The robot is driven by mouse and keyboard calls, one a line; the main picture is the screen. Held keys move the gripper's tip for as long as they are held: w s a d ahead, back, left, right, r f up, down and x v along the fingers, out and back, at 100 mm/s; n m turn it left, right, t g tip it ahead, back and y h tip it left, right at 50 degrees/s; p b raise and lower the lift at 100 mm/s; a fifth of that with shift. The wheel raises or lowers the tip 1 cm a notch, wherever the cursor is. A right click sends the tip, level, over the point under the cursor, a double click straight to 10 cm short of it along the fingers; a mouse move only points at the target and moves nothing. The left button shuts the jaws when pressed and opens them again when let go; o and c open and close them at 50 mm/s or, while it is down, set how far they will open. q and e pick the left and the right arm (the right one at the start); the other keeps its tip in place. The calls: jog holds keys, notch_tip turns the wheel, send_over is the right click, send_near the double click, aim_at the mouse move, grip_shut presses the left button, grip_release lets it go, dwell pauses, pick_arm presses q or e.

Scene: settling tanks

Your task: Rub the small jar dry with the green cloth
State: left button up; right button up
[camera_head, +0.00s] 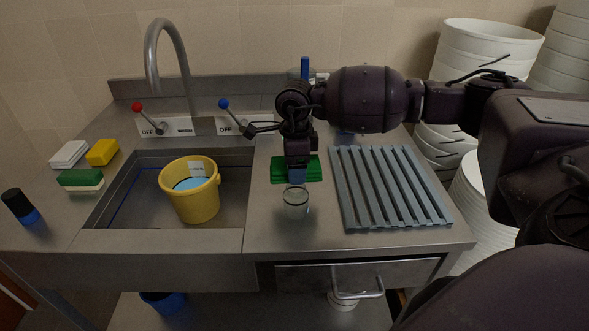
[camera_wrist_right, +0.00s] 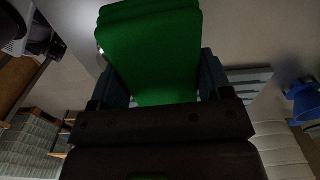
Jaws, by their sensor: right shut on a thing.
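The green cloth (camera_head: 312,168) is at the right gripper, over the steel counter between the sink and the slatted rack. It fills the middle of the right wrist view (camera_wrist_right: 152,52), between the fingers. My right gripper (camera_head: 297,176) points down and is shut on the cloth. The small jar (camera_head: 296,203), clear glass, stands upright on the counter just in front of the gripper and cloth. I cannot tell whether the cloth touches the jar. My left gripper is not in view.
A slatted grey rack (camera_head: 348,190) lies right of the jar. A yellow bucket (camera_head: 193,203) with blue contents stands in the sink (camera_head: 130,190) to the left. Sponges (camera_head: 80,178) and a dark bottle (camera_head: 17,203) are at far left. White tubs (camera_head: 480,50) are stacked at right.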

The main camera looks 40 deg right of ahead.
notch_tip(320, 180, up, 4)
jog(key=shift+s+a+f+p, duration=0.1)
jog(key=shift+s+p, duration=0.05)
jog(key=shift+p, duration=0.4)
jog(key=shift+r+p, duration=0.35)
jog(key=shift+r, duration=0.75)
notch_tip(320, 180, up, 2)
jog(key=shift+p, duration=0.6)
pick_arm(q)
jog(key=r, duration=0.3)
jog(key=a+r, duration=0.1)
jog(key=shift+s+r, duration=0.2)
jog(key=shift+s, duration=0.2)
pick_arm(e)
jog(key=shift+r, duration=0.1)
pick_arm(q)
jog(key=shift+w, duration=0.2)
